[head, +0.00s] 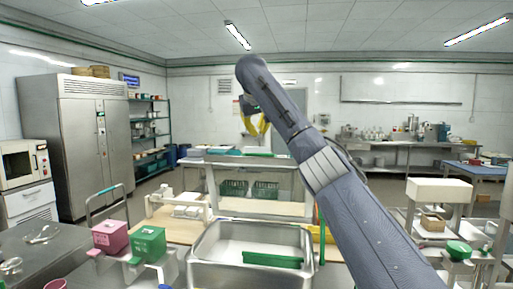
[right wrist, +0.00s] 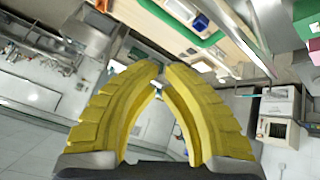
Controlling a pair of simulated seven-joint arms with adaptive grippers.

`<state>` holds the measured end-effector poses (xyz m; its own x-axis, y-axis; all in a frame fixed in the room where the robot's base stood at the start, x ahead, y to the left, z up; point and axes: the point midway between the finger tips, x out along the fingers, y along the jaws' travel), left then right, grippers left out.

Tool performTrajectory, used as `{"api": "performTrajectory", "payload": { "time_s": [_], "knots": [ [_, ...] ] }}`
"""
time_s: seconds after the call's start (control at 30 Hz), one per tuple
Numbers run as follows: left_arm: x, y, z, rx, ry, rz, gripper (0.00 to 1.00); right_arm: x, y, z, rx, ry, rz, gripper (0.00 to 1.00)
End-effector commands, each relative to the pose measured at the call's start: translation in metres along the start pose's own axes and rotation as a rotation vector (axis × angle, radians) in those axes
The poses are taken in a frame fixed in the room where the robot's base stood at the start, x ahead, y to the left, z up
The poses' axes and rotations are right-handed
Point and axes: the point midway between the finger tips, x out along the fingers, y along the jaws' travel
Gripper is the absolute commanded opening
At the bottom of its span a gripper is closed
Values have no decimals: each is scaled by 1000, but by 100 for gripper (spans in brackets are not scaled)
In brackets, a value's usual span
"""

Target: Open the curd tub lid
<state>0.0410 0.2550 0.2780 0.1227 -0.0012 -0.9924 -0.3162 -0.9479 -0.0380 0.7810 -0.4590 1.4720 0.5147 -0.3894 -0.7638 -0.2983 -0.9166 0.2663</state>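In the head view my right arm reaches up from the lower right. Its yellow right gripper (head: 254,128) hangs in the air in front of the back wall, clear of any object. In the right wrist view the gripper's yellow fingers (right wrist: 162,75) come together at their tips, with nothing between them. My left gripper is not in view. I cannot tell for certain which container is the curd tub. A large open steel basin (head: 215,268) stands at lower centre with a green bar (head: 272,259) in it. A pink box (head: 110,236) and a green box (head: 148,244) stand left of it.
A steel cabinet (head: 75,140) is at left. The air around the right gripper is free.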

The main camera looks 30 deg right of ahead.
Motion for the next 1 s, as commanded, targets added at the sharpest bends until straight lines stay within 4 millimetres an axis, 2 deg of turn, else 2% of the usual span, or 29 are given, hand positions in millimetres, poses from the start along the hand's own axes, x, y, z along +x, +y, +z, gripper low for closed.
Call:
{"api": "performTrajectory", "payload": {
  "time_s": [0.1, 0.23, 0.53, 0.67, 1.0],
  "knots": [
    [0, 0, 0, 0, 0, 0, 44, -11, 8, -7, 186, 49, 47, 0],
    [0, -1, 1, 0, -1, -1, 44, -15, 15, -10, 343, 75, 73, 0],
    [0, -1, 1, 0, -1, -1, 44, -10, 16, -10, 477, 82, 74, 0],
    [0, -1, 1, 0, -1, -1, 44, 3, 18, -11, 478, 79, 74, 0],
    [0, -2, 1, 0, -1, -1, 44, 56, 22, -14, 477, 80, 74, 0]
  ]
}}
